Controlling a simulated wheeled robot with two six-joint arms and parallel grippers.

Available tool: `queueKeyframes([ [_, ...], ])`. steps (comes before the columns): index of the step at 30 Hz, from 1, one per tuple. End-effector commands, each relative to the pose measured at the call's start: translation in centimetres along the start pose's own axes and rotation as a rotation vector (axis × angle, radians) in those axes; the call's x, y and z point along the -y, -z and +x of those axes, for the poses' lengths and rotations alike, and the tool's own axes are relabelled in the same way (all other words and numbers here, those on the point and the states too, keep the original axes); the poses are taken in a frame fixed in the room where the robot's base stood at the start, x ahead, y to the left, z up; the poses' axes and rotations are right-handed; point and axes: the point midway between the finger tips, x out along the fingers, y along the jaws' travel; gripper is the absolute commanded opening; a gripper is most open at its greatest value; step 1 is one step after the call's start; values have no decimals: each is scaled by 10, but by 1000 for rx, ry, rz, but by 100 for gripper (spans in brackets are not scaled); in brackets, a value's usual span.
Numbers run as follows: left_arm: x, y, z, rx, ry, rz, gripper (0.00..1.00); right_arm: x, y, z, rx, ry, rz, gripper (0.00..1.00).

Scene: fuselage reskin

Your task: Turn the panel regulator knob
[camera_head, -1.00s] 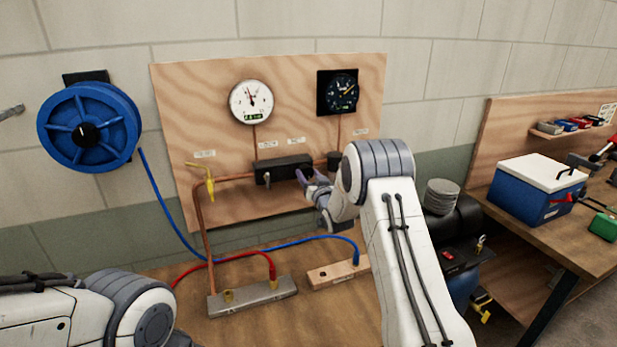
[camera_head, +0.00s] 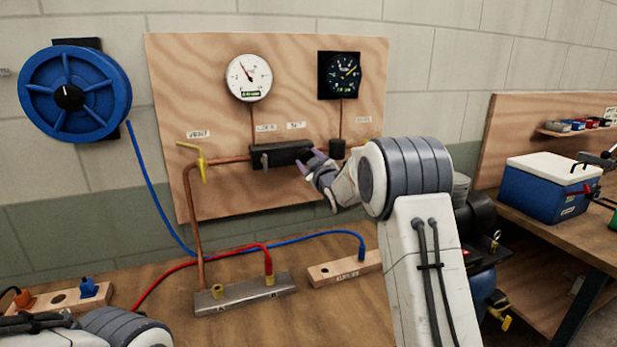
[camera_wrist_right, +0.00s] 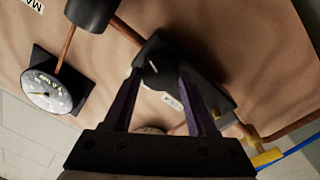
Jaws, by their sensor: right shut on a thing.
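The black regulator block (camera_head: 275,155) is mounted on the plywood panel (camera_head: 215,80), with copper pipe joining it. The regulator knob is at its right end. In the right wrist view the dark round knob (camera_wrist_right: 153,68) with a pale mark lies between the purple fingers. My right gripper (camera_head: 312,158) is shut on it and partly hides it in the head view. A white gauge (camera_head: 248,78) and a black gauge (camera_head: 338,75) sit above; the white gauge's needle points up and left. My left gripper is out of view; only part of that arm shows at bottom left.
A blue hose reel (camera_head: 75,95) hangs at left. A yellow lever (camera_head: 202,165) sits on the pipe. A metal manifold (camera_head: 240,295) with a red hose and a wooden block (camera_head: 345,268) with a blue hose lie on the bench below. A blue cooler (camera_head: 545,190) stands at right.

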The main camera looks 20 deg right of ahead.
Motion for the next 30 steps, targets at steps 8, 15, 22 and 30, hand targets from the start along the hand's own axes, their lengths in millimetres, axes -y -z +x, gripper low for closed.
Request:
queueKeyframes([
  [8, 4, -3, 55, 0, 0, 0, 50, 5, -6, 0, -15, 0, -264, 2],
  [15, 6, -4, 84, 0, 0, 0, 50, 5, -6, 0, -24, 4, -471, 2],
  [22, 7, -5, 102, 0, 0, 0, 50, 4, -4, 0, -32, 6, -618, 2],
  [30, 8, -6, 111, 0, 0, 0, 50, 3, -3, 0, -36, 8, -709, 2],
])
